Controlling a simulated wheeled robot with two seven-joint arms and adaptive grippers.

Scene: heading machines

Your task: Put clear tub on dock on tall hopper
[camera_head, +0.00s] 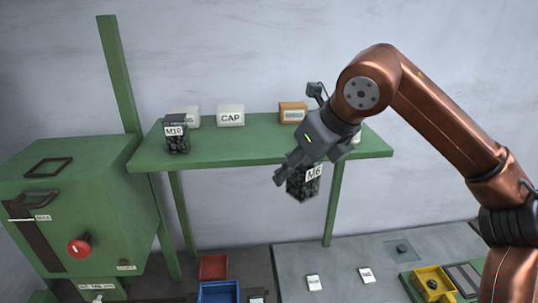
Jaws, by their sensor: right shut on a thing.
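My right gripper (284,176) reaches in from the right on a copper arm. It is shut on a clear tub (304,190) labelled M6 with dark contents. The tub hangs slightly tilted in front of the green shelf's front edge, clear of the surfaces below. The gripper hides part of its top. Another clear tub (177,142), labelled M10, stands on the left of the green shelf (250,148). I cannot make out which part is the tall hopper or its dock. My left gripper is not in view.
White boxes, one labelled CAP (230,115), and an orange-brown box (293,112) stand at the shelf's back. A green machine (85,200) with a red knob (79,249) stands left. Red (213,267), blue (218,292) and yellow (433,284) bins sit below.

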